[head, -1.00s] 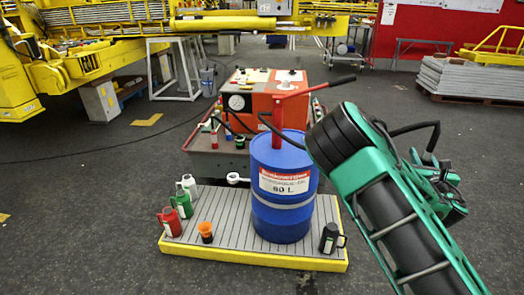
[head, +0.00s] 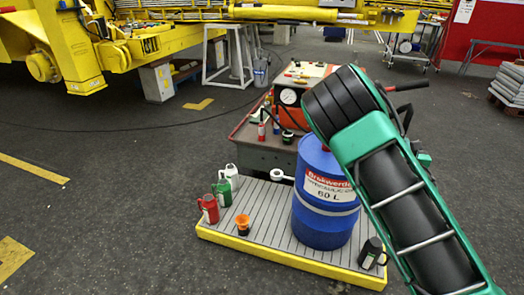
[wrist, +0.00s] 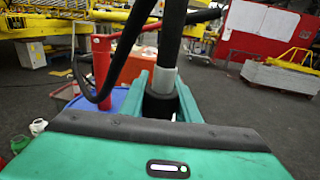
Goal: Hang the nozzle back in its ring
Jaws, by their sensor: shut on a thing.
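In the wrist view, my gripper (wrist: 162,84) is shut on the nozzle, a dark upright tube with a grey collar (wrist: 165,78) and a black lower part between the teal fingers. Its lower end is hidden behind my gripper body. A white ring (head: 277,174) sticks out from the left side of the blue drum (head: 325,205) in the head view, and its opening looks empty. The drum top (wrist: 117,100) and red pump post (wrist: 101,66) lie beyond and left of my gripper in the wrist view. In the head view my arm hides the nozzle and gripper.
The drum stands on a yellow-edged grey pallet (head: 260,235) with a red jug (head: 208,208), a green jug (head: 222,192), an orange cup (head: 242,224) and a black jug (head: 371,252). An orange machine (head: 293,92) stands behind. A black hose (wrist: 84,62) loops left of the nozzle. Floor left is clear.

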